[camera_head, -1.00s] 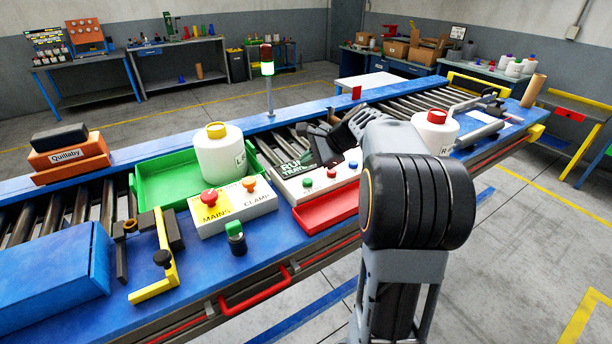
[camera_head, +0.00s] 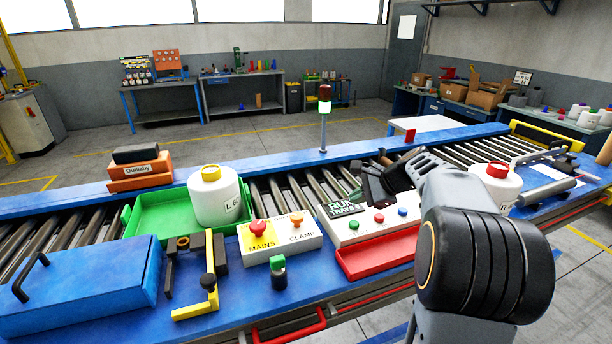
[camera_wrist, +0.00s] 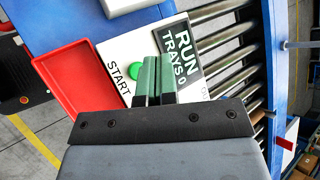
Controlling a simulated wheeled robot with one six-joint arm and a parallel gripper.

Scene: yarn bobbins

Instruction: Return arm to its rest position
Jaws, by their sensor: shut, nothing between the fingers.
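My gripper (camera_head: 362,190) is at the end of my arm, over the white control panel with the RUN TRAYS display (camera_head: 343,219). In the wrist view its two green fingers (camera_wrist: 155,78) are together, with nothing between them. They partly cover the panel (camera_wrist: 120,48) between its green START button (camera_wrist: 132,73) and the display (camera_wrist: 181,57). Whether the fingertips touch the panel is unclear. My arm reaches in from the lower right of the head view, bent at a large dark joint.
A red tray (camera_head: 376,257) lies in front of the panel. A white bobbin with a yellow top (camera_head: 214,198) stands in a green tray (camera_head: 150,222) at left; a red-topped one (camera_head: 496,186) stands right, behind my arm. The MAINS/CLAMP box (camera_head: 283,244) and rollers (camera_head: 295,190) are close by.

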